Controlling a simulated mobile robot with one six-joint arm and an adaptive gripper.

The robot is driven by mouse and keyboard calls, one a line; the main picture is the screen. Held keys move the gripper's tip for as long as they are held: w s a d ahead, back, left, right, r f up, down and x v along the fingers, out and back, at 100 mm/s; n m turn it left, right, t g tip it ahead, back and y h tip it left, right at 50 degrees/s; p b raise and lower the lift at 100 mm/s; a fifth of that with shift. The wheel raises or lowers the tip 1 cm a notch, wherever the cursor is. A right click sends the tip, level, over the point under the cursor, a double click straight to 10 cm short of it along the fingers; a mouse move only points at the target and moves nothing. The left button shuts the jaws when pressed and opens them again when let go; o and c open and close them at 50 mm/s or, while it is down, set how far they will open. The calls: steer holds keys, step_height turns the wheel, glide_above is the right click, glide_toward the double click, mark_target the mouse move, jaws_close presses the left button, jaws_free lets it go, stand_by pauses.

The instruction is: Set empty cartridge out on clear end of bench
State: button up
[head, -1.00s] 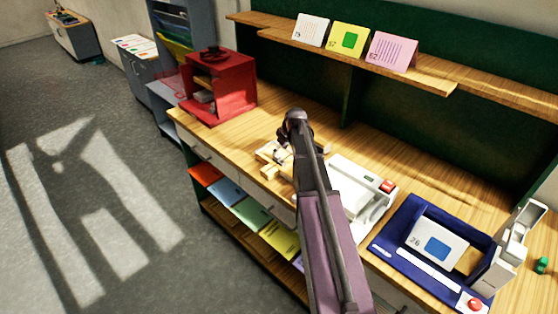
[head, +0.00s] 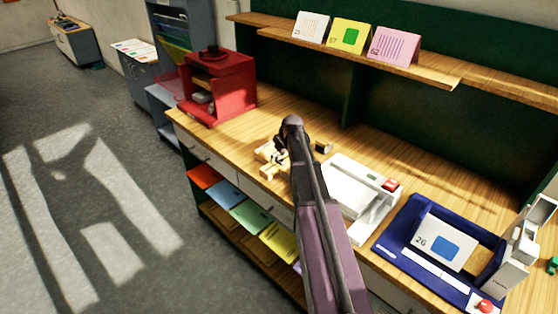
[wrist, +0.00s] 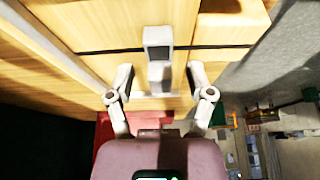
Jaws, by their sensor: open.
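My gripper (head: 290,150) is over the middle of the wooden bench (head: 225,130), and my arm hides much of it in the head view. In the wrist view my gripper (wrist: 160,82) is open, with its two fingers apart. A small grey block (wrist: 158,50) lies between and just beyond the fingertips; it may be the cartridge, but I cannot tell whether it is empty. I see no finger clearly closed on it. A pale wooden piece (head: 267,170) sits on the bench beside my gripper.
A red open-fronted box (head: 222,85) stands at the bench's far left. A white machine with a red button (head: 355,190) and a blue tray (head: 400,240) holding a card (head: 440,245) stand to the right. A shelf (head: 400,62) runs along the back. Bare wood shows behind my gripper.

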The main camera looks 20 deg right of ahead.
mark_target(278, 155)
stand_by(0.3)
jaws_close()
steer(key=shift+r, duration=0.2)
step_height(278, 155, up, 4)
steer(key=p, duration=0.4)
steer(key=shift+f, duration=0.15)
steer(key=s+a, duration=0.2)
steer(key=s, duration=0.5)
steer(key=s+a+p, duration=0.1)
steer(key=s+a, duration=0.1)
steer(key=s, duration=0.6)
steer(key=shift+s+a+r, duration=0.15)
steer(key=shift+a+r, duration=0.25)
steer(key=shift+r, duration=0.05)
